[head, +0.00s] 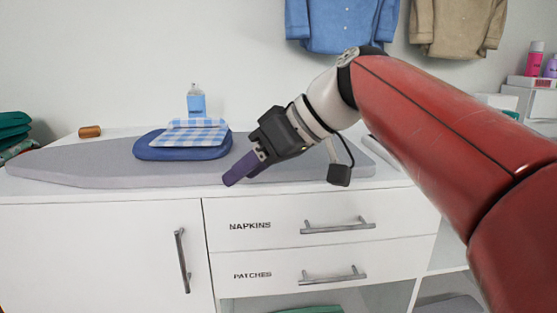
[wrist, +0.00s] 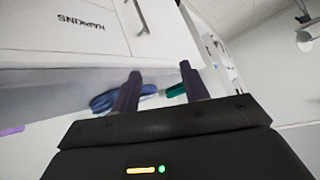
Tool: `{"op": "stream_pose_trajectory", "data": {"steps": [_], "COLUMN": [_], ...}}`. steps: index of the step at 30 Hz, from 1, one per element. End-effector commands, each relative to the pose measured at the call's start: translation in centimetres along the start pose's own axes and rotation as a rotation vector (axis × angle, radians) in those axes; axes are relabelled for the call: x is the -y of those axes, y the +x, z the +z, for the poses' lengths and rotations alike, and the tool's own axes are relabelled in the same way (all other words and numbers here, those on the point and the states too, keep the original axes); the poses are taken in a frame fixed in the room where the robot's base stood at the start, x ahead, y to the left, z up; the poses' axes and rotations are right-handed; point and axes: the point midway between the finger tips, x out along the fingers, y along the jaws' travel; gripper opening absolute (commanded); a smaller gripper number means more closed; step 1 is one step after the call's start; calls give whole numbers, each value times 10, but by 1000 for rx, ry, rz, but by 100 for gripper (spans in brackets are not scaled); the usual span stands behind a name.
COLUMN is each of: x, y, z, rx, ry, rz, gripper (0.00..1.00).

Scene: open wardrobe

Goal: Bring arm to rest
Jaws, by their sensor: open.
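My gripper (head: 233,179) is in the middle of the head view, above the front edge of the ironing board (head: 75,164). Its purple-grey fingers point down and to the left. In the wrist view my gripper (wrist: 160,72) shows two fingers spread apart with nothing held between them. My red arm (head: 440,120) reaches in from the right and hides part of the counter and board. A folded blue cloth (head: 165,150) with a blue checked cloth (head: 192,133) on top lies on the board, left of the gripper and apart from it.
A spray bottle (head: 196,103) and a brown spool (head: 90,132) stand behind the board. Green folded cloths (head: 14,125) are at far left. Below are a cabinet door (head: 90,255), a napkins drawer (head: 270,226) and a patches drawer (head: 270,275), all shut. Shirts (head: 342,25) hang above.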

Motion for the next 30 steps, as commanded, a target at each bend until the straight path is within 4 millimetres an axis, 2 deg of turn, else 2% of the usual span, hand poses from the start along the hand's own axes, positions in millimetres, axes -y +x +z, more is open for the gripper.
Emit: {"op": "stream_pose_trajectory", "data": {"steps": [5,12,16,18,21,24,30], "x": [-9,-14,-11,-9,-8,-8,-8], "y": [-6,-12,-12,-11,-10,-9,-9], "z": [75,231,295,318,336,343,343], "rx": [86,176,188,188,186,187,187], "ry": [246,608,713,744,770,779,779], "rz": [198,578,726,777,819,833,832], "gripper": [45,45,45,45,45,45,45]}}
